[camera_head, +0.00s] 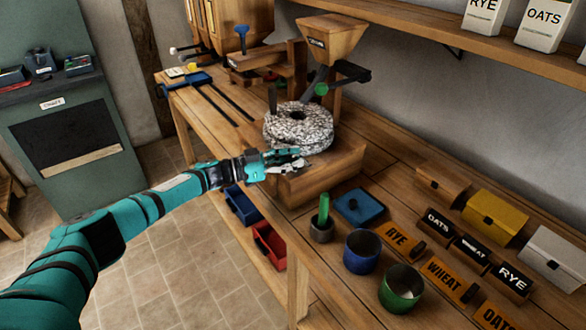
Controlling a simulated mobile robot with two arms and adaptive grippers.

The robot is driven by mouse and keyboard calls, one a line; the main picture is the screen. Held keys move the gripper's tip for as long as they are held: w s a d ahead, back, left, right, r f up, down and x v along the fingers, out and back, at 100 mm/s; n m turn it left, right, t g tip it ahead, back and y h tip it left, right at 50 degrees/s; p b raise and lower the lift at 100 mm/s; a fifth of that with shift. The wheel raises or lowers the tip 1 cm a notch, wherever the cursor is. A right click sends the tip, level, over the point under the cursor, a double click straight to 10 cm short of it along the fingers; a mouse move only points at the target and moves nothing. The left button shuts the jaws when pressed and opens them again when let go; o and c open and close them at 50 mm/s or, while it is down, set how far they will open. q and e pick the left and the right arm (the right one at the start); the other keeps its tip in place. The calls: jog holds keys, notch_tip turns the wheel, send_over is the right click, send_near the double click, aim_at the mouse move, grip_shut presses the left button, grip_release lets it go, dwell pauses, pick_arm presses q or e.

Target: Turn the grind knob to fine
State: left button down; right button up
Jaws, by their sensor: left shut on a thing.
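The mill stands on the workbench, with a speckled round millstone (298,128) on a wooden base (325,178) and a wooden hopper (331,36) above. My left gripper (297,160) is at the front of the mill, just below the stone's near edge. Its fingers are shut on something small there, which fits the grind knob. The fingers hide the knob, so its setting and any marks cannot be read. My right gripper is not in view.
A green cup (401,290), a blue cup (362,252) and a small pot (321,231) stand right of the mill. A shelf (470,48) overhangs the back. Blue and red bins sit below the bench edge.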

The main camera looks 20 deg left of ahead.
pick_arm(q)
jog(key=shift+a+f+m+g+h+b, duration=0.1)
jog(key=shift+f+m+g+h+b, duration=0.1)
jog(key=shift+m+g+h+b, duration=0.25)
jog(key=c, duration=1)
grip_release()
jog(key=shift+s+a+r, duration=0.1)
jog(key=shift+a+r, duration=0.05)
jog(key=shift+o, duration=0.3)
jog(key=v, duration=1.2)
jog(key=shift+r, duration=0.15)
